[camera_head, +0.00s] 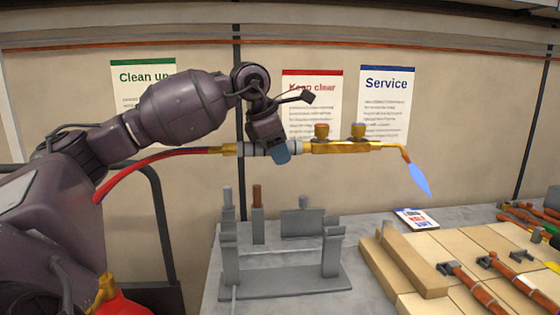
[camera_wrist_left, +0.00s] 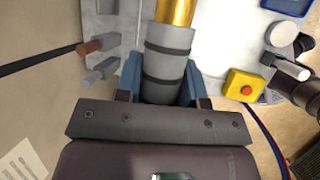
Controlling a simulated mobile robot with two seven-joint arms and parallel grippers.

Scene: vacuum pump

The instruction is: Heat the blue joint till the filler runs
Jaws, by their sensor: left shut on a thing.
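My left gripper (camera_head: 272,150) is shut on the grey handle of a brass torch (camera_head: 340,147), held level high above the bench. In the left wrist view, the blue fingers of my left gripper (camera_wrist_left: 160,88) close on both sides of the torch's grey handle (camera_wrist_left: 168,62). Copper pipe pieces (camera_head: 473,287) lie on pale bricks at the right, well below and apart from the flame. I cannot make out a blue joint. My right gripper is not in view.
An empty-looking grey stand (camera_head: 285,282) with uprights is on the bench below the torch. Pale bricks (camera_head: 405,265) form a raised edge to its right. A red hose (camera_head: 140,168) trails left from the torch. A yellow box with a red button (camera_wrist_left: 243,83) shows in the wrist view.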

